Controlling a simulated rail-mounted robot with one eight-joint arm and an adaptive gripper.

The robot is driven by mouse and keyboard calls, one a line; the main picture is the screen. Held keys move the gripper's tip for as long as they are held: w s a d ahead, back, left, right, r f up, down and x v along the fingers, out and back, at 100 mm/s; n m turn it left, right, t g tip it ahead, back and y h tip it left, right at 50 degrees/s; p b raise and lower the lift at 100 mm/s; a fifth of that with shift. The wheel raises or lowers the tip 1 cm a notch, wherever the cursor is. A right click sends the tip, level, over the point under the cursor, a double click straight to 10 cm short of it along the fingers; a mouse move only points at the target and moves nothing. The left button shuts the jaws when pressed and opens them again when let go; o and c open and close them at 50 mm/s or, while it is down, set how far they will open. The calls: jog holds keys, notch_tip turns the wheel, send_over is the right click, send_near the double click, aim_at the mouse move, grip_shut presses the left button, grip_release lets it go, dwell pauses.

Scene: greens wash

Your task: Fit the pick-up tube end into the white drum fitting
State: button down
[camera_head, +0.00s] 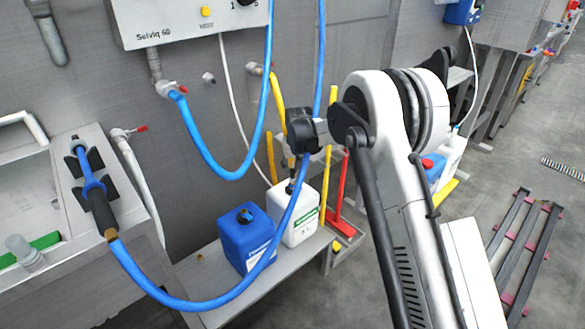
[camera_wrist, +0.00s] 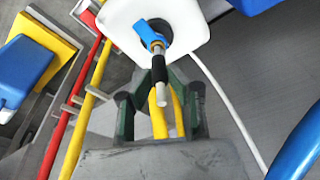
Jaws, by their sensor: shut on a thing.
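The white drum (camera_head: 303,218) stands on the low metal bench, upright. In the wrist view the drum's white top (camera_wrist: 188,30) has a dark round opening. The pick-up tube (camera_wrist: 158,72) has a black sleeve, a metal section and a blue end piece (camera_wrist: 148,33). My gripper (camera_wrist: 158,78) is shut on the black sleeve, fingers on either side. The blue end piece overlaps the dark opening in the picture. I cannot tell whether it is inside or above it.
A blue drum (camera_head: 243,238) stands left of the white one. A thick blue hose (camera_head: 270,250) arcs in front of both drums. Yellow and red-handled tools (camera_head: 343,190) lean close on the right. The wall and dispenser box (camera_head: 190,20) are behind.

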jog(key=shift+f+b, duration=0.3)
jog(key=shift+f, duration=0.3)
jog(key=c, duration=1.6)
grip_release()
jog(key=shift+o, duration=0.2)
jog(key=s+d+r+p, duration=0.1)
jog(key=s+d+r, duration=0.25)
jog(key=r, duration=0.45)
jog(key=s+d+r+p, duration=0.15)
jog(key=s+r, duration=0.25)
jog(key=r, duration=0.4)
jog(key=s+d+r, duration=0.3)
jog(key=s+r, duration=0.1)
jog(key=r, duration=0.5)
jog(key=s+d+r+m+t+p, duration=0.1)
jog(key=s+d+r+p, duration=0.1)
jog(key=s+d+r, duration=0.3)
jog(key=s+d+r+m+t+p, duration=0.1)
jog(key=s+d+r, duration=0.25)
jog(key=s, duration=0.35)
jog(key=s+d+t+p, duration=0.1)
jog(key=s+d, duration=0.3)
jog(key=s, duration=0.9)
jog(key=s+d+r+m+t+h+p, duration=0.1)
jog(key=s+d+p, duration=0.3)
jog(key=s, duration=0.8)
jog(key=shift+s+d+r+m+p, duration=0.15)
jog(key=shift+s+m+p, duration=0.15)
jog(key=shift+s+p, duration=0.1)
